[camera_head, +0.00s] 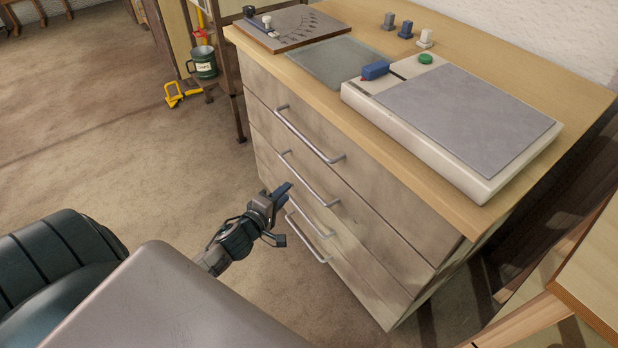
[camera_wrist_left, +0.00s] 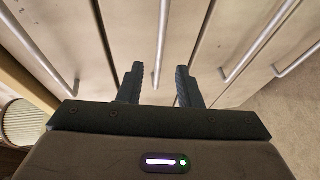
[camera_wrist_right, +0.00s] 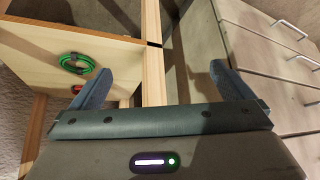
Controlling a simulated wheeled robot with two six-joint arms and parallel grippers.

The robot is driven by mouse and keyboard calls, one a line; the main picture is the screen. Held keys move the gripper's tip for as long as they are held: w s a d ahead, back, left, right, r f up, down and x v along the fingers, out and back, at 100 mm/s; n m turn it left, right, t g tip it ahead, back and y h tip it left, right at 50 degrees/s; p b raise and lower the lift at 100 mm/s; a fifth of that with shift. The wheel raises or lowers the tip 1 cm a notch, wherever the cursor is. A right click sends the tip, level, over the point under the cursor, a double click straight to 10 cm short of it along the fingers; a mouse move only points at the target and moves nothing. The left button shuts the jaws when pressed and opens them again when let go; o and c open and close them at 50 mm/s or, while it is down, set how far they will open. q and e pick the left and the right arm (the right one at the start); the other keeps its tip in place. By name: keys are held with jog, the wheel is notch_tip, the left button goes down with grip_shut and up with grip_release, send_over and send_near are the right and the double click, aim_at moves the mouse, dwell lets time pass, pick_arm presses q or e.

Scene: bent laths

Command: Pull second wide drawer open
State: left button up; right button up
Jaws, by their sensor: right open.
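The wooden cabinet has several stacked drawers with silver bar handles, and their fronts look flush and shut. The second wide drawer's handle (camera_head: 308,179) sits below the top drawer's handle (camera_head: 310,135). My left gripper (camera_head: 284,214) is in front of the drawer fronts, near the lower handles in the head view. In the left wrist view its two fingers (camera_wrist_left: 158,85) are apart, and the second handle (camera_wrist_left: 161,45) runs between them, not clasped. Contact cannot be told. My right gripper (camera_wrist_right: 162,88) is open and empty, away from the drawers; it is not seen in the head view.
A wooden shelf with a green cable coil (camera_wrist_right: 77,63) is near my right gripper.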

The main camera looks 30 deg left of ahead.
aim_at(300, 177)
pick_arm(q)
jog(key=w+p, duration=0.2)
jog(key=w, duration=0.1)
jog(key=shift+w+p, duration=0.2)
jog(key=shift+p, duration=0.15)
jog(key=w, duration=0.1)
jog(key=w+f+b, duration=0.1)
jog(key=w, duration=0.1)
jog(key=w+b, duration=0.1)
jog(key=w, duration=0.1)
jog(key=shift+w+f, duration=0.25)
jog(key=shift+f, duration=0.1)
pick_arm(e)
jog(key=shift+s+d+r+g+h, duration=0.3)
jog(key=shift+s+d+r+g, duration=0.2)
jog(key=shift+g, duration=0.2)
jog(key=shift+r, duration=0.1)
pick_arm(q)
grip_shut()
